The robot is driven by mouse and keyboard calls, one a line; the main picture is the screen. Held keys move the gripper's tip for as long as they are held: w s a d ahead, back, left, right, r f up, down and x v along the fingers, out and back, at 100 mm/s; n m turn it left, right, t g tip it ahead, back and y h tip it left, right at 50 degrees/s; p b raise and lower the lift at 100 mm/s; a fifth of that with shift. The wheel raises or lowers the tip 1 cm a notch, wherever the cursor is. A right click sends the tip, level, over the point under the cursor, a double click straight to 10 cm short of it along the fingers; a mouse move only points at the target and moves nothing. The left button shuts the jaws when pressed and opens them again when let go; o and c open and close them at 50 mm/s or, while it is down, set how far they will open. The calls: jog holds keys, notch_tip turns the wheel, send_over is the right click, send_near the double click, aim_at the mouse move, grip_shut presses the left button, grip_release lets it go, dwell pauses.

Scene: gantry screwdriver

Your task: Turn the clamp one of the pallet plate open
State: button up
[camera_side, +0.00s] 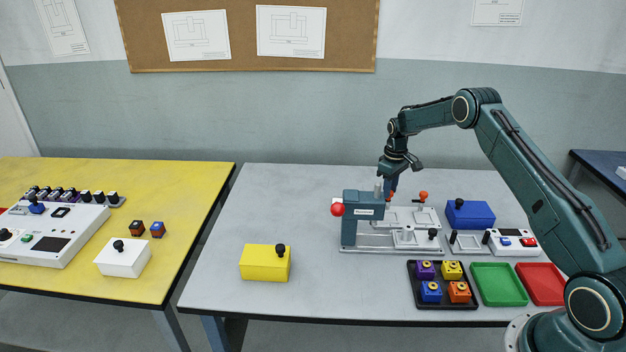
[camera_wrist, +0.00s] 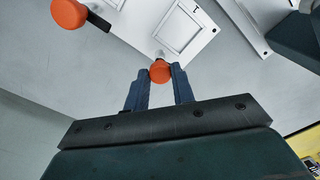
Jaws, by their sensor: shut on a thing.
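My gripper (camera_side: 391,192) reaches down behind the gantry at the pallet plate (camera_side: 402,219). In the wrist view my two fingers (camera_wrist: 160,82) are shut on an orange clamp knob (camera_wrist: 160,71), beside the light plate (camera_wrist: 187,30). A second orange knob with a dark lever (camera_wrist: 68,14) shows at the top left of the wrist view. In the side view one orange knob (camera_side: 423,195) stands clear at the back right of the plate. The held knob is mostly hidden there by my fingers. Which knob is clamp one, and how far it is turned, I cannot tell.
The blue-grey gantry (camera_side: 363,207) with a red ball handle (camera_side: 338,210) stands close in front of my gripper. A blue box (camera_side: 470,215) is to the right. A black tray (camera_side: 443,304) of coloured blocks, a green tray (camera_side: 498,284) and a yellow box (camera_side: 262,264) lie in front.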

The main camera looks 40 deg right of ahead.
jog(key=shift+m, duration=1.2)
jog(key=o, duration=1)
jog(key=shift+r, duration=0.2)
notch_tip(320, 180, up, 14)
jog(key=shift+f, duration=0.25)
